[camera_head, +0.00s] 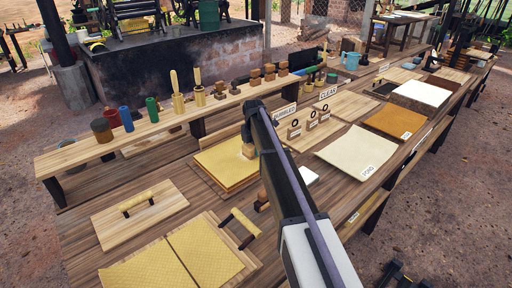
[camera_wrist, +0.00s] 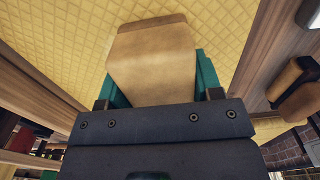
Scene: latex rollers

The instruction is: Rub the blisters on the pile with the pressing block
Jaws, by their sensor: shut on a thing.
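The pile (camera_head: 222,170) is a stack of yellow textured sheets on a wooden board in the middle of the long table. Its textured surface fills the top of the wrist view (camera_wrist: 72,48). My gripper (camera_wrist: 155,82) has green fingers shut on the tan pressing block (camera_wrist: 150,55), whose near face looks smooth and rounded at the top edge. In the head view the block (camera_head: 248,151) is at the pile's far right corner; whether it touches the sheets I cannot tell. My arm hides part of the pile's right side. I cannot make out separate blisters.
A raised shelf (camera_head: 150,136) with cups and several wooden tools runs behind the pile. A board with a roller (camera_head: 138,202) lies left, yellow sheets (camera_head: 170,262) in front. Stands with rings (camera_head: 310,122) and pale sheets (camera_head: 358,150) lie right.

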